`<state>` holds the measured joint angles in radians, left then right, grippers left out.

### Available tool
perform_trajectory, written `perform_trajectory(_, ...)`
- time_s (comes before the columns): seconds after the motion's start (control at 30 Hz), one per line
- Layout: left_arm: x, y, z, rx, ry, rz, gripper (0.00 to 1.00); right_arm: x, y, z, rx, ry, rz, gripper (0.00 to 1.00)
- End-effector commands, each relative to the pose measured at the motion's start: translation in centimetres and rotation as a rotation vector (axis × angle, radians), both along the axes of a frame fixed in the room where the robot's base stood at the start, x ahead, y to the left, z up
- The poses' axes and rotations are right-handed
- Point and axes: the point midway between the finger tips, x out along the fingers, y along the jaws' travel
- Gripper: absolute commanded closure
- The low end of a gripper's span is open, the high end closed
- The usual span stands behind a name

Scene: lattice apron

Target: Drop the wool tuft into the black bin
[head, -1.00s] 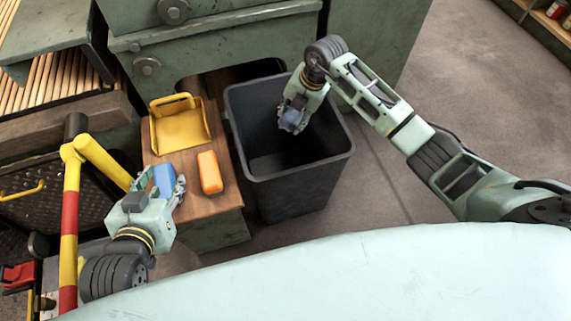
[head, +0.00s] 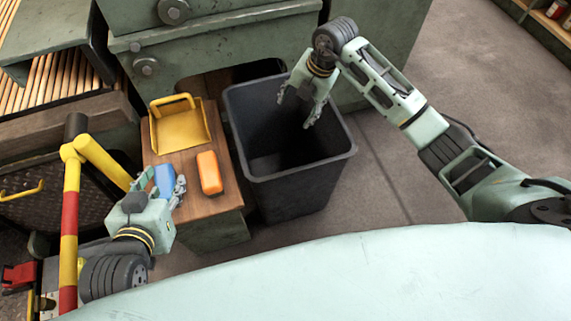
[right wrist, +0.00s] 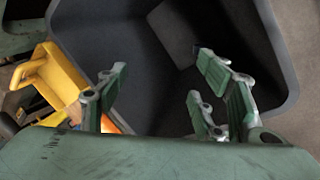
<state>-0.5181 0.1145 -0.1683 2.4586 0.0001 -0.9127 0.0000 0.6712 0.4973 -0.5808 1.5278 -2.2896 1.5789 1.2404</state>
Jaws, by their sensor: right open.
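The black bin (head: 310,190) stands on the floor right of the small wooden-topped stand, and its dark walls also show in the right wrist view (right wrist: 150,60). My right gripper (head: 296,106) is over the bin's mouth with its fingers spread and nothing between them. The right wrist view shows the open fingers (right wrist: 165,95) above the bin. I cannot see the wool tuft in either current view; part of the bin's inside is dark or hidden by the fingers. My left gripper (head: 162,188) is at the stand's left side, fingers apart on either side of a blue block (head: 164,181).
The wooden-topped stand (head: 227,197) holds a yellow tray (head: 180,128) and an orange block (head: 209,172). A green machine (head: 220,45) rises behind the bin. A red and yellow rail (head: 70,210) stands at left. The floor right of the bin is clear.

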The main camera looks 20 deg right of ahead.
Motion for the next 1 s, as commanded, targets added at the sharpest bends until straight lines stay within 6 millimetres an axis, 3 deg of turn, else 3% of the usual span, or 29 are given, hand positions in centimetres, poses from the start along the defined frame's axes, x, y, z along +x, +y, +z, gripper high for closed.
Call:
perform_trajectory(0.2,0.0,0.0,0.0,0.000,0.000,0.000,0.60,-0.9,-1.1,4.4,-0.002,-0.003,0.001,0.38)
perform_trajectory(0.4,0.0,0.0,0.0,0.000,0.000,0.000,0.60,-1.4,-1.5,6.5,-0.001,0.000,0.002,0.38)
perform_trajectory(1.0,0.0,0.0,-0.1,0.001,0.003,0.000,0.60,-1.5,-1.1,6.8,0.014,-0.003,0.011,0.38)
